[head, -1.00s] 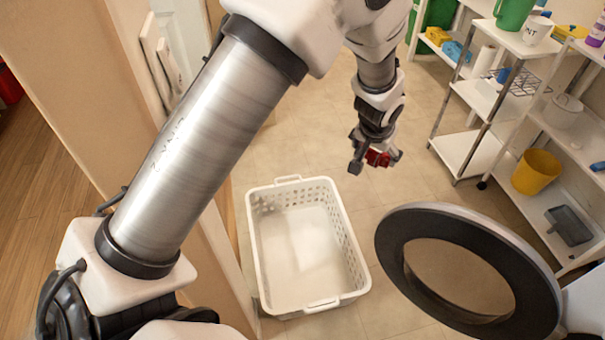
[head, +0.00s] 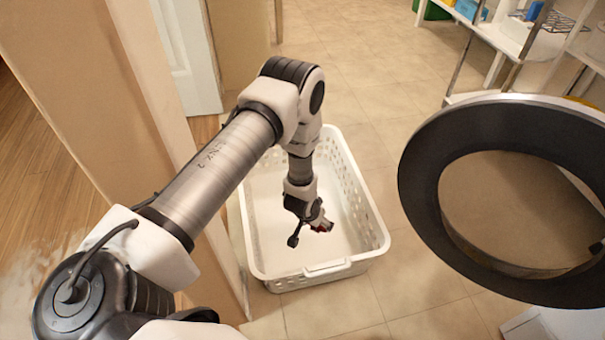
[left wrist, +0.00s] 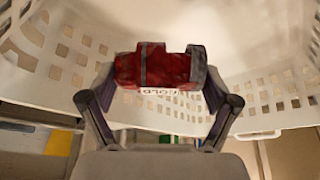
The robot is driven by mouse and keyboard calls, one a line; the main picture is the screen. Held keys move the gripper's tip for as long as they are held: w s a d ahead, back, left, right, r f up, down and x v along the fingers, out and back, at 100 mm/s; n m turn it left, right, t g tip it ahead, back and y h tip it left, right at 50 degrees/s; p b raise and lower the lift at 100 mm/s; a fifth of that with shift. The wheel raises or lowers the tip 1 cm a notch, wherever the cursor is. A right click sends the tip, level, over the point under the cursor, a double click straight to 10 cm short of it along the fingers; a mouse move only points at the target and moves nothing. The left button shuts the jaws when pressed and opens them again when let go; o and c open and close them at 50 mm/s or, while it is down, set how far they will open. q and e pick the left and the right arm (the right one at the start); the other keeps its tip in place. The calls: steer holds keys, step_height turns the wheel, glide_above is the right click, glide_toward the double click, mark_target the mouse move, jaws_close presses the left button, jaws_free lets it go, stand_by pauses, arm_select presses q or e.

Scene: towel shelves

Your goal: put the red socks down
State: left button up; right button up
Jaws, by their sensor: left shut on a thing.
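The red socks (left wrist: 160,68) are a rolled red bundle with a grey band, held between the fingers of my left gripper (left wrist: 155,95) in the left wrist view. In the head view my left gripper (head: 311,228) is over the inside of the white laundry basket (head: 378,225), and only a small red bit of the socks (head: 324,227) shows there. The basket's perforated wall (left wrist: 270,85) surrounds the socks in the left wrist view. I cannot tell whether the socks touch the basket floor. My right gripper is not in view.
A wall edge (head: 150,130) stands close to the left of the basket. White shelves (head: 500,40) stand at the upper right. A large dark ring (head: 425,185) fills the right side of the head view. Tiled floor (head: 400,120) is clear between basket and shelves.

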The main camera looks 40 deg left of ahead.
arm_select(q)
steer(key=f+b, duration=0.3)
steer(key=f, duration=0.1)
steer(key=f+b, duration=0.3)
steer(key=s+f+b, duration=0.1)
steer(key=f+b, duration=0.2)
steer(key=f, duration=0.1)
steer(key=shift+a+f+b, duration=0.15)
steer(key=shift+f+b, duration=0.15)
steer(key=shift+r, duration=0.2)
steer(key=shift+f, duration=0.65)
steer(key=o, duration=0.9)
steer(key=p+v, duration=1.2)
steer(key=v, duration=0.1)
steer(key=shift+w+r, duration=0.2)
steer(key=shift+r+p, duration=0.1)
steer(key=shift+p, duration=0.2)
